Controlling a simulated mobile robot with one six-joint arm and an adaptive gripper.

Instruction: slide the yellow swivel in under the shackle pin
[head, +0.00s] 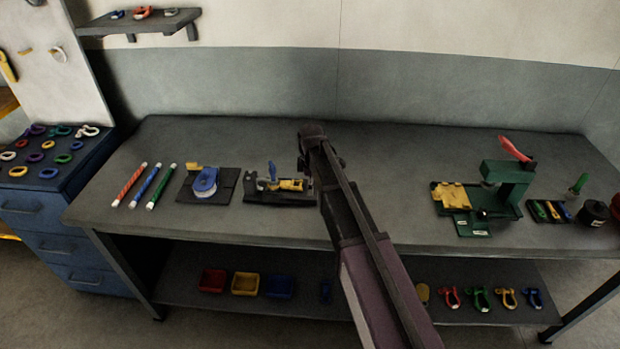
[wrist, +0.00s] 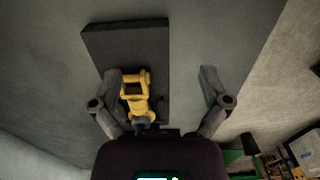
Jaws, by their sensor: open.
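The yellow swivel (head: 291,184) lies at the right part of a dark plate (head: 253,197) on the bench, beside an upright blue part (head: 272,171). In the wrist view the yellow swivel (wrist: 136,100) shows an open loop at its far end, with a bit of blue at its near end. My gripper (wrist: 160,78) is open, its fingers apart and empty. The swivel lies between the fingers in that view, much closer to the left one. I cannot tell its height above the plate. The shackle pin is not clearly visible.
Left of the plate are a blue shackle block (head: 205,180) and several striped rods (head: 138,190). A green press (head: 508,180) with a red handle stands at the right. The bench between my arm and the press is clear.

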